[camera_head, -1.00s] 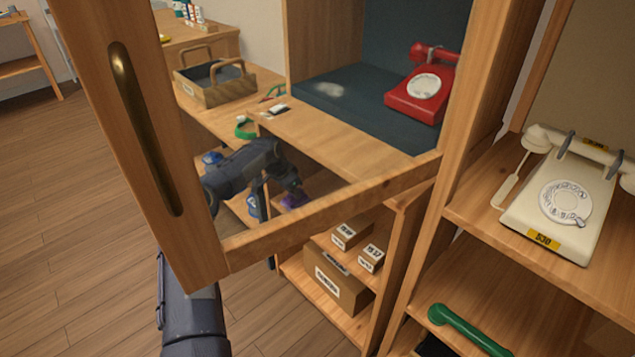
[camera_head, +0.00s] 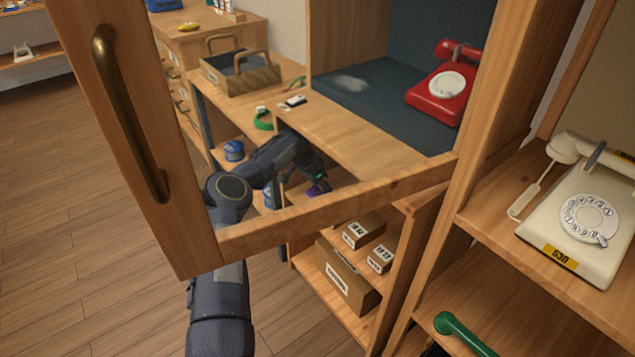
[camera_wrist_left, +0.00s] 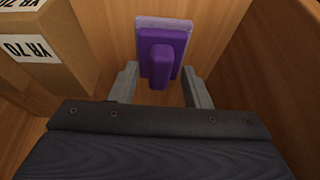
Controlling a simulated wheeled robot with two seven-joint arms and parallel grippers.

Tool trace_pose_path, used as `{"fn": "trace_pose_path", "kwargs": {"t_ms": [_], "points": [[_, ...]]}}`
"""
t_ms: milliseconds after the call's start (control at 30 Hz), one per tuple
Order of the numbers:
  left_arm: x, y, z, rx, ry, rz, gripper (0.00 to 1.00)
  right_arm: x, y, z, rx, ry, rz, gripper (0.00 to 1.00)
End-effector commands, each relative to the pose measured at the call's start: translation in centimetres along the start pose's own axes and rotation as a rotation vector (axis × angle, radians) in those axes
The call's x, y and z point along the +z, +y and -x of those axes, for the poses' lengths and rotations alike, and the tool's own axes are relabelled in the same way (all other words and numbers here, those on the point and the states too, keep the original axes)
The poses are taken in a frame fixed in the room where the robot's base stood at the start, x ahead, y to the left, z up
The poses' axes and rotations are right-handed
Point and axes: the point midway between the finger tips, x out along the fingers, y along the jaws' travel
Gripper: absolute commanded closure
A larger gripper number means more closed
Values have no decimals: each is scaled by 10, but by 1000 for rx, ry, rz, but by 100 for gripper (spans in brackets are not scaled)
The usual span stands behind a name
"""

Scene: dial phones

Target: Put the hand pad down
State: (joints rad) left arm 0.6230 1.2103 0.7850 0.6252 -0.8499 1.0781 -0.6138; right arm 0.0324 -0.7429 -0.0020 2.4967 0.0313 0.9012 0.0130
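The hand pad is a purple block with a narrow purple grip and a pale, fuzzy-looking edge. In the left wrist view the hand pad (camera_wrist_left: 171,36) is against a wooden surface, just past my fingertips. In the head view only a small purple bit of it (camera_head: 318,188) shows. My left gripper (camera_wrist_left: 160,84) is open, with one finger on each side of the pad's grip and visible gaps on both sides. In the head view the left gripper (camera_head: 314,176) is dark and small, low beside the desk. My right gripper is not in view.
A wooden cabinet door (camera_head: 150,130) with a brass handle stands open before my left arm. A cardboard box (camera_wrist_left: 45,48) is close left of the gripper. Boxes (camera_head: 345,278) fill a low shelf. A red phone (camera_head: 441,93) and cream phone (camera_head: 575,215) stand at right.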

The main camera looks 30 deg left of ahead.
Motion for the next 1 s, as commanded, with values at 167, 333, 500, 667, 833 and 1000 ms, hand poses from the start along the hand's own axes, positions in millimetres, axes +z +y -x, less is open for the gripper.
{"fn": "trace_pose_path", "kwargs": {"t_ms": [167, 333, 500, 667, 833, 1000], "points": [[0, 0, 0, 0, 0, 0, 57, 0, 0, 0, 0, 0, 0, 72], [1, 0, -1, 1, 0, 1, 57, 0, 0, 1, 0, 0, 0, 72], [9, -2, 16, -3, -2, -1, 57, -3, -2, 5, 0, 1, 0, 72], [40, -2, 28, -3, -3, 1, 57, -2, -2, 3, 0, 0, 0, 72], [75, -1, 42, -2, -3, 1, 57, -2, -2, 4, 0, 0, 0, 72], [99, -1, 53, -1, -1, 1, 57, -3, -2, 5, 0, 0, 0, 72]]}}
